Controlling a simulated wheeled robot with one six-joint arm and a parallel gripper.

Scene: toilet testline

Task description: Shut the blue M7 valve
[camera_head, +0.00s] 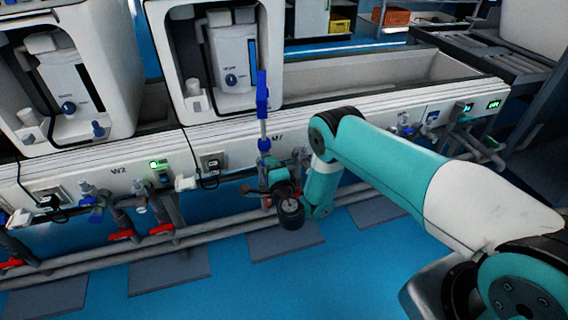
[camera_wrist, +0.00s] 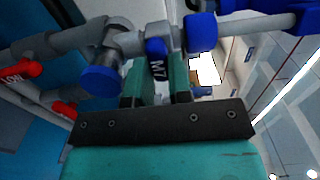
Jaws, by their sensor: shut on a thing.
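The blue M7 valve handle (camera_wrist: 157,62), with a white M7 label, shows in the middle of the wrist view on a grey pipe fitting. My gripper (camera_wrist: 157,80) has its two teal fingers on either side of the handle and is shut on it. A blue round cap (camera_wrist: 101,81) and a blue collar (camera_wrist: 199,32) sit on the same pipework. In the head view, my gripper (camera_head: 268,190) is at the pipework below the M7 mark on the white bench front. The valve handle is not clearly seen there, as my wrist and gripper cover that spot.
An upright pipe with a blue top (camera_head: 262,95) rises above the valve. Red valve handles (camera_head: 162,229) sit on pipes to the left. White toilet units (camera_head: 235,60) stand on the bench. Grey pipes run low along the bench, above the blue floor (camera_head: 225,275).

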